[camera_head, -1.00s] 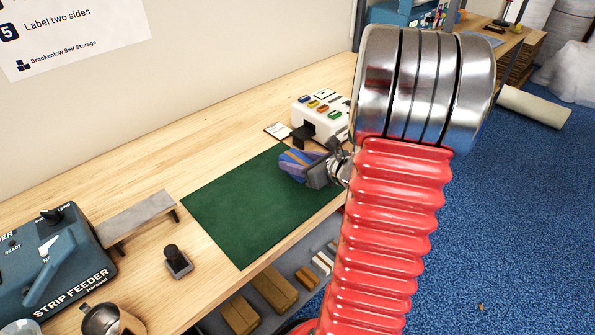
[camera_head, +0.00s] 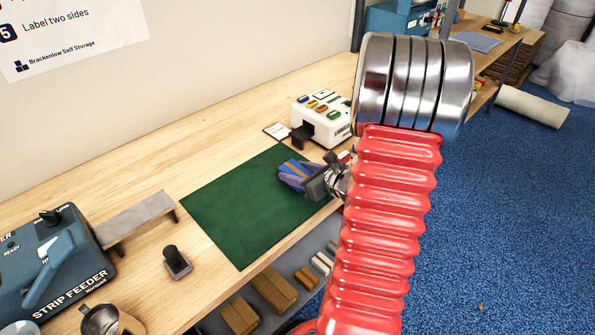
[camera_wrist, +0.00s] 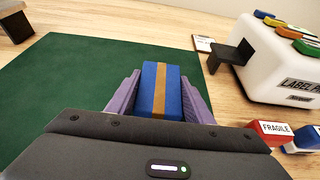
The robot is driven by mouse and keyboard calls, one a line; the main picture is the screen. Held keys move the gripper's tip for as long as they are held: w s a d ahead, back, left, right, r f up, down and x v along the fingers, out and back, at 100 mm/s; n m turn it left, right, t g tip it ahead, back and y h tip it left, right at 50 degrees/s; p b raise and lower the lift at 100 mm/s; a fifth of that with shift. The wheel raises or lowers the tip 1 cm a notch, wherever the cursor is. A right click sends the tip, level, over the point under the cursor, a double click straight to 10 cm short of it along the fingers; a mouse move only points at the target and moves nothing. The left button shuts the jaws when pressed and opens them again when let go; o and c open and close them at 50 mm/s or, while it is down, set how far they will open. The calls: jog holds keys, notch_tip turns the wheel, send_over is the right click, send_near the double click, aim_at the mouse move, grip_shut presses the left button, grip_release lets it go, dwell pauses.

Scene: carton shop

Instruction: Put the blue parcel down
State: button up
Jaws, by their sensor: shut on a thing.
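The blue parcel (camera_wrist: 147,88) has a tan strip along its top and sits between the purple pads of my gripper (camera_wrist: 160,95) in the wrist view. In the head view my gripper (camera_head: 298,176) holds the blue parcel (camera_head: 293,167) over the right part of the green mat (camera_head: 235,207). The gripper is shut on the parcel. The mat also shows in the wrist view (camera_wrist: 65,85). I cannot tell whether the parcel's underside touches the mat. My gripper body hides the parcel's near end.
A white label machine (camera_head: 325,122) stands behind the mat at the right, with a small card (camera_head: 277,131) beside it. A stamp (camera_head: 177,262), a grey raised bar (camera_head: 136,217) and a strip feeder (camera_head: 50,265) are at the left. The mat's left part is clear.

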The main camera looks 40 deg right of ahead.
jog(key=o, duration=1.2)
jog(key=v, duration=1.2)
jog(key=shift+r, duration=0.1)
